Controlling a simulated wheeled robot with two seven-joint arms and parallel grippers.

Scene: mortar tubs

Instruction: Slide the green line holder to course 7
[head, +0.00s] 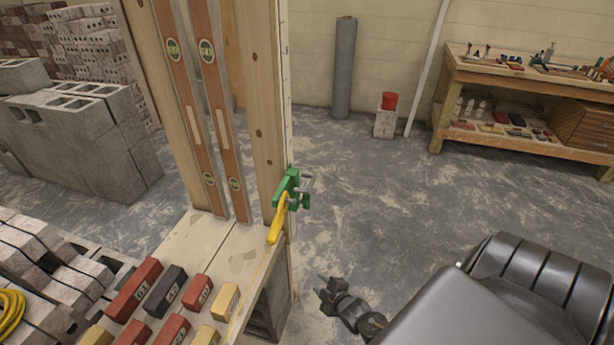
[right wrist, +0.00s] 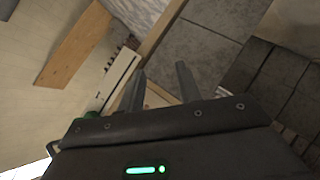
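The green line holder (head: 287,190) is clamped on the right edge of the upright wooden post (head: 262,100), a little above the plank at its foot. A yellow piece (head: 278,220) hangs from it. The post's edge carries a pale strip with small marks (head: 288,90), too small to read. My right gripper (head: 325,284) is below and right of the holder, apart from it. In the right wrist view its two fingers (right wrist: 161,80) are spread with nothing between them. A bit of green (right wrist: 91,116) shows there, mostly hidden behind the gripper body. My left gripper is not in view.
Two levels (head: 190,100) lean against the post. Labelled red, dark and yellow blocks (head: 170,300) lie on the plank. Grey blocks (head: 75,135) stand at left.

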